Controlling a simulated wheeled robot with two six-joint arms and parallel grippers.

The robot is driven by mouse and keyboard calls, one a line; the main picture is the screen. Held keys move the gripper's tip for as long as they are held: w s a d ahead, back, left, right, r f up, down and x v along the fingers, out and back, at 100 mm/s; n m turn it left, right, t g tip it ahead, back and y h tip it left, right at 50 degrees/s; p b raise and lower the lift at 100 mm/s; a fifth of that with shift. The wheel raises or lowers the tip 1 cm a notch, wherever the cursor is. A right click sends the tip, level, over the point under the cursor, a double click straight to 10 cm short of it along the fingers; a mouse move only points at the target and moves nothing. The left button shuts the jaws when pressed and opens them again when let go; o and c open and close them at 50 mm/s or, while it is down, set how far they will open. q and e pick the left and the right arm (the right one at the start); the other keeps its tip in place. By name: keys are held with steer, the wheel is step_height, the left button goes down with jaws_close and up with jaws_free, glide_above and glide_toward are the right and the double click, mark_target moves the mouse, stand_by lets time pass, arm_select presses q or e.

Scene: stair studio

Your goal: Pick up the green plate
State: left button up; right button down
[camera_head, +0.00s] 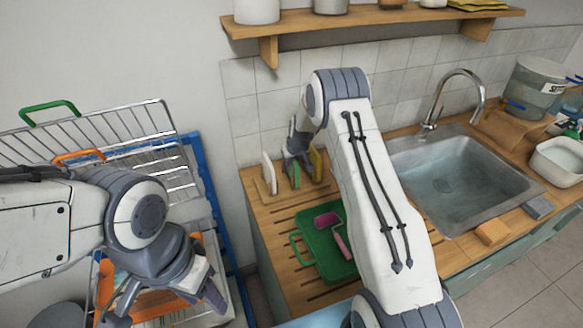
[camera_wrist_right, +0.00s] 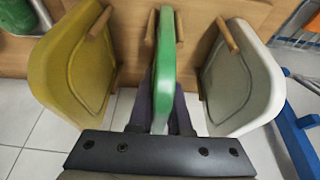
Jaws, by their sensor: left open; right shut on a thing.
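The green plate (camera_wrist_right: 165,60) stands on edge in a wooden rack, seen nearly edge-on in the right wrist view. My right gripper (camera_wrist_right: 161,112) is shut on it, with a dark finger on each side. A yellow plate (camera_wrist_right: 72,62) stands to its left and a white plate (camera_wrist_right: 240,78) to its right. In the head view, the green plate (camera_head: 295,176) shows partly below my right gripper (camera_head: 299,148), between the white plate (camera_head: 268,172) and the yellow plate (camera_head: 316,163). My left gripper (camera_head: 170,293) is open at the lower left, away from the plates.
A green tray (camera_head: 327,267) with a pink-handled brush (camera_head: 334,232) lies on the slatted wooden counter (camera_head: 268,238). A sink (camera_head: 455,180) is on the right. A wire rack (camera_head: 130,128) and blue frame stand on the left. A shelf (camera_head: 375,17) runs above.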

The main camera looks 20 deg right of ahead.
step_height(320, 180, up, 9)
steer(key=b, duration=0.3)
steer(key=shift+f, duration=0.1)
steer(key=shift+r, duration=0.65)
stand_by(0.5)
